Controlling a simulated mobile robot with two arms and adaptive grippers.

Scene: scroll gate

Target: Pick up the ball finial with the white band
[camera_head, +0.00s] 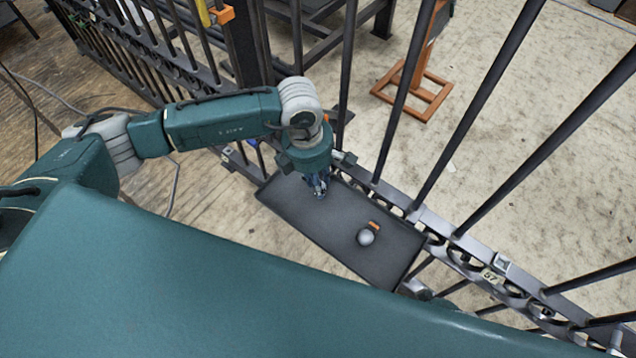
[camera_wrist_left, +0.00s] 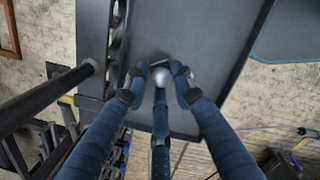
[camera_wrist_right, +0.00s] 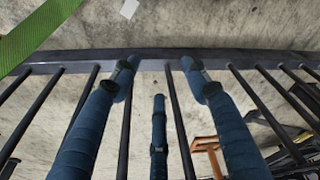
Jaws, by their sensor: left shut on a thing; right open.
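My left gripper (camera_head: 318,190) is at the far end of a dark tray (camera_head: 290,205) fixed along the gate. In the left wrist view its fingers (camera_wrist_left: 160,88) are shut around a grey ball finial (camera_wrist_left: 162,76), low over the tray (camera_wrist_left: 215,60). I cannot make out a band on this ball, and the fingers hide much of it.
Dark gate bars (camera_head: 402,90) rise close behind the tray, from a lower rail with a number tag (camera_head: 490,275). An orange stand (camera_head: 420,90) is on the floor beyond. A green strip (camera_wrist_right: 35,35) shows in the right wrist view.

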